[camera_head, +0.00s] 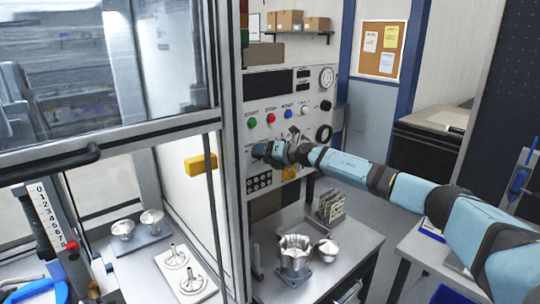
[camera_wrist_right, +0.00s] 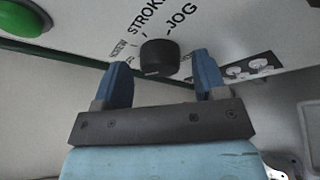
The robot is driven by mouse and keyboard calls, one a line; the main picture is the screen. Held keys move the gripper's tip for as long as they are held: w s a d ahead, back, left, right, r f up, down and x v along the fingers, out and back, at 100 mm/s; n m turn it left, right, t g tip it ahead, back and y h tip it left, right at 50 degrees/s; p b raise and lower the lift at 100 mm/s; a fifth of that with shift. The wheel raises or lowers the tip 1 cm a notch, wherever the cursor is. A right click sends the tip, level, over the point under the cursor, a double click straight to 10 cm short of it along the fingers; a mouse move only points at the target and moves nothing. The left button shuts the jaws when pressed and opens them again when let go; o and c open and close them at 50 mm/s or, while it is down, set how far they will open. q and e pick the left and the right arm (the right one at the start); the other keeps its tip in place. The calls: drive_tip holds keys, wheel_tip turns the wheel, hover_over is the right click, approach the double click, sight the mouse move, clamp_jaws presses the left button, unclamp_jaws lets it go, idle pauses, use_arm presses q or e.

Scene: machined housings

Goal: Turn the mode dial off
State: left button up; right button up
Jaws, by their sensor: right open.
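The mode dial (camera_wrist_right: 159,57) is a black round knob on a pale panel in the right wrist view. The words STROKE and JOG are printed around it; smaller labels at its left are too small or partly covered to read. I cannot tell which label it points to. My right gripper (camera_wrist_right: 161,64) is open, its two blue fingers on either side of the dial in the picture; contact is not clear. In the head view my right gripper (camera_head: 258,151) is at the lower left of the control panel (camera_head: 300,95) and hides the dial. My left gripper is not in view.
Green (camera_head: 252,122), red (camera_head: 271,118) and blue (camera_head: 288,113) buttons sit above my right gripper. A gauge (camera_head: 327,78) and black knobs are at the panel's right. A glazed enclosure (camera_head: 100,150) stands left. Metal parts (camera_head: 295,257) stand on a table below.

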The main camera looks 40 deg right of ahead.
drive_tip(key=b+v, duration=0.3)
drive_tip(key=v, duration=1)
drive_tip(key=shift+s, duration=0.35)
drive_tip(key=shift+d, duration=0.15)
